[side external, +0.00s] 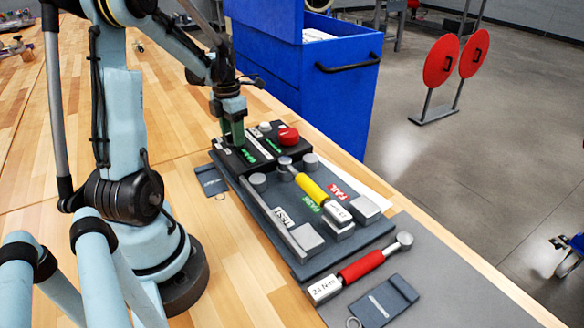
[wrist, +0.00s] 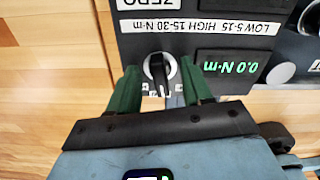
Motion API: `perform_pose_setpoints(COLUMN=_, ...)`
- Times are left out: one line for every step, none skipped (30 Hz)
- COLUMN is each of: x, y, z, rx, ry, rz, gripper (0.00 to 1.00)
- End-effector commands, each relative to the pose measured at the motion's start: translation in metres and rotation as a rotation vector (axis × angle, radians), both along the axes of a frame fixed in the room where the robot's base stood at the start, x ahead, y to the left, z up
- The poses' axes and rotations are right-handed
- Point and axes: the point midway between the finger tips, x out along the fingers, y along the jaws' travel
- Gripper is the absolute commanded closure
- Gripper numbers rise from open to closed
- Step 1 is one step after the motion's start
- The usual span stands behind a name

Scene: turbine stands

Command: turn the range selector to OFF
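The range selector (wrist: 158,72) is a dark knob with a pale pointer bar on the black tester box (wrist: 130,40), seen upside down in the wrist view. Beside it are a white label (wrist: 198,27) reading LOW 5-15 HIGH 15-30 N·m and a green display (wrist: 230,66) reading 0.0 N·m. My gripper (wrist: 160,78) has its green fingers apart, one on each side of the knob. I cannot tell whether they touch it. In the side external view my gripper (side external: 236,143) points down at the box (side external: 232,160), hiding the knob. No OFF mark is readable.
A red button (side external: 288,137) stands on the box's far end. Next to the box, a grey fixture (side external: 262,207) holds a yellow-handled torque wrench (side external: 312,189). A red-handled wrench (side external: 361,266) lies nearer the front. A blue cabinet (side external: 335,100) stands beyond the table.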

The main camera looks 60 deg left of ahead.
Motion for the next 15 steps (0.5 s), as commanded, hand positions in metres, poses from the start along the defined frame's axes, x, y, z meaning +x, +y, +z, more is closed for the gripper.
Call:
perform_pose_setpoints(x=-0.0001, y=-0.0001, z=-0.0001, rx=0.0, ry=0.0, rz=0.0, gripper=0.51)
perform_pose_setpoints(x=-0.0001, y=-0.0001, z=-0.0001, rx=0.0, ry=0.0, rz=0.0, gripper=0.51)
perform_pose_setpoints(x=-0.0001, y=-0.0001, z=-0.0001, rx=0.0, ry=0.0, rz=0.0, gripper=0.49)
perform_pose_setpoints(x=-0.0001, y=-0.0001, z=-0.0001, rx=0.0, ry=0.0, rz=-0.001, gripper=0.44)
perform_pose_setpoints(x=-0.0001, y=-0.0001, z=-0.0001, rx=0.0, ry=0.0, rz=-0.001, gripper=0.42)
perform_pose_setpoints(x=-0.0001, y=-0.0001, z=-0.0001, rx=0.0, ry=0.0, rz=-0.001, gripper=0.42)
perform_pose_setpoints(x=-0.0001, y=-0.0002, z=-0.0001, rx=0.0, ry=0.0, rz=-0.001, gripper=0.42)
perform_pose_setpoints(x=-0.0001, y=-0.0002, z=-0.0001, rx=0.0, ry=0.0, rz=-0.001, gripper=0.42)
perform_pose_setpoints(x=-0.0001, y=-0.0002, z=-0.0001, rx=-0.001, ry=0.0, rz=-0.001, gripper=0.42)
perform_pose_setpoints(x=-0.0001, y=-0.0002, z=-0.0001, rx=-0.001, ry=0.0, rz=-0.001, gripper=0.42)
perform_pose_setpoints(x=-0.0001, y=-0.0002, z=0.0001, rx=-0.001, ry=0.0, rz=-0.001, gripper=0.42)
perform_pose_setpoints(x=-0.0001, y=-0.0002, z=0.001, rx=-0.001, ry=0.0, rz=-0.001, gripper=0.42)
perform_pose_setpoints(x=-0.0001, y=-0.0002, z=0.0022, rx=-0.001, ry=0.0, rz=-0.001, gripper=0.42)
perform_pose_setpoints(x=0.0, y=-0.0002, z=0.0037, rx=-0.001, ry=0.0, rz=-0.001, gripper=0.42)
perform_pose_setpoints(x=0.0, y=-0.0001, z=0.0062, rx=-0.001, ry=0.0, rz=-0.001, gripper=0.42)
